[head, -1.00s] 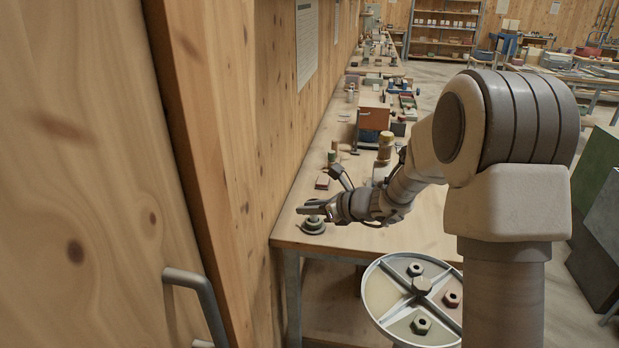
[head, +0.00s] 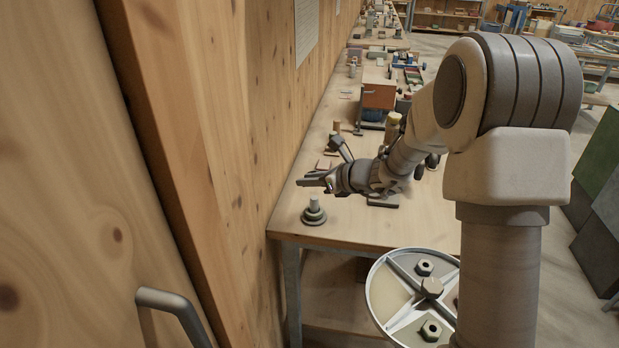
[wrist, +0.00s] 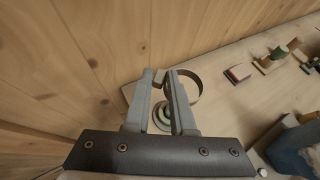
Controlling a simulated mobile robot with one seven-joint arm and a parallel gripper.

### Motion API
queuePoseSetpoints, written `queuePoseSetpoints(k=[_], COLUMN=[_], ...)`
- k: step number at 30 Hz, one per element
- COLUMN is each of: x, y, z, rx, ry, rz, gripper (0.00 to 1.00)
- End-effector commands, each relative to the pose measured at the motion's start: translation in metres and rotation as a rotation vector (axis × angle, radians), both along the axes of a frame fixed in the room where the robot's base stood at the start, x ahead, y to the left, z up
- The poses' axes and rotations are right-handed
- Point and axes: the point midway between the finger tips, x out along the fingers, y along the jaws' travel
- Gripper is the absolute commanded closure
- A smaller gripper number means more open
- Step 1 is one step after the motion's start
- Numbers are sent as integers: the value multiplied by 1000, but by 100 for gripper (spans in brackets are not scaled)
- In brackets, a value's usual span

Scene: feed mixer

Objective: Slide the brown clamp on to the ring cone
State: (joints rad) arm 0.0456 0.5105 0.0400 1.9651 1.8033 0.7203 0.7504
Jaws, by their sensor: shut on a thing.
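The brown clamp (wrist: 198,92) is a thin open band in the wrist view. It sits at the fingertips of my gripper (wrist: 160,78), which is shut on it; the band's loop sticks out to the right. The ring cone is a stepped green-grey base with a pale upright post, standing near the table's front left corner in the head view (head: 314,215). It also shows partly between the fingers in the wrist view (wrist: 162,120). In the head view my gripper (head: 312,182) is above or behind the cone, apart from it. The clamp cannot be made out there.
A wooden wall (head: 240,130) runs close along the table's left side. Small blocks, an orange-fronted box (head: 378,97) and a cylinder (head: 393,126) stand farther back on the table (head: 350,228). A round divided tray (head: 385,290) with hex nuts is in front.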

Motion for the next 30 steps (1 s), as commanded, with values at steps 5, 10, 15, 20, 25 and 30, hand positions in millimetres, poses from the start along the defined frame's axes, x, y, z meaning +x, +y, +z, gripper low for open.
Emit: queuePoseSetpoints(k=[5, 10, 15, 20, 25, 30], x=[0, 0, 0, 0, 0, 0], y=[0, 0, 0, 0, 0, 0], z=[-16, -30, -45, -57, -70, -83], rx=[0, 1, 0, 0, 0, 0], ry=[1, 2, 0, 0, 0, 0], rz=[1, 1, 1, 0, 0, 0], gripper=[100, 100, 100, 100, 100, 100])
